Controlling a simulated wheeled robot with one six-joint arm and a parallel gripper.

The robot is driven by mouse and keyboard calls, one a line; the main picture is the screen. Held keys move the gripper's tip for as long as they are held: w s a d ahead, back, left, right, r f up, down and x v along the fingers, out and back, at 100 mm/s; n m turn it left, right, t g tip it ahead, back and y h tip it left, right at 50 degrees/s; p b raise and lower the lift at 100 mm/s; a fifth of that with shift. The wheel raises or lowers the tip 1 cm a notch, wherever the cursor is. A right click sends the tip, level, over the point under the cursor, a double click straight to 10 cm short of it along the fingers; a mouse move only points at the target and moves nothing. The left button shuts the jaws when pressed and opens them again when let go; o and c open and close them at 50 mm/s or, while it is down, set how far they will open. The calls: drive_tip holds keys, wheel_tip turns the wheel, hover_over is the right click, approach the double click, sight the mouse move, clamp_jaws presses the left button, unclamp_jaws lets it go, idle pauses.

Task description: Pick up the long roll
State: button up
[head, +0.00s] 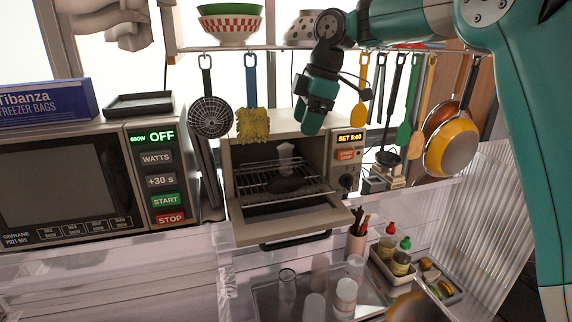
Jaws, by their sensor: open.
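My gripper (312,118) is open and hangs in front of the upper part of the toaster oven (290,136). Its jaws are seen small and from behind, and I see nothing held in them. The oven door (292,226) is folded down open. Several small brown and yellowish pieces sit in a small tray (456,298) at the lower right. I cannot tell for certain which thing is the long roll.
A strainer (209,117), a yellow sponge-like cloth (252,125), spatulas and pans (452,147) hang from the rail beside the oven. A microwave (70,190) stands at left. Cups (287,290), bottles (401,263) and a utensil holder (356,243) stand below the oven door.

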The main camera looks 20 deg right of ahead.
drive_tip(key=w+d, duration=0.1)
drive_tip(key=p, duration=0.2)
approach(287, 176)
drive_tip(key=shift+n, duration=0.3)
drive_tip(key=x, duration=0.5)
drive_tip(key=shift+w+d+f, duration=0.1)
drive_tip(key=shift+d+f, duration=0.05)
drive_tip(key=shift+p+x, duration=1.15)
drive_tip(key=shift+x, duration=1.55)
drive_tip(key=c, duration=0.6)
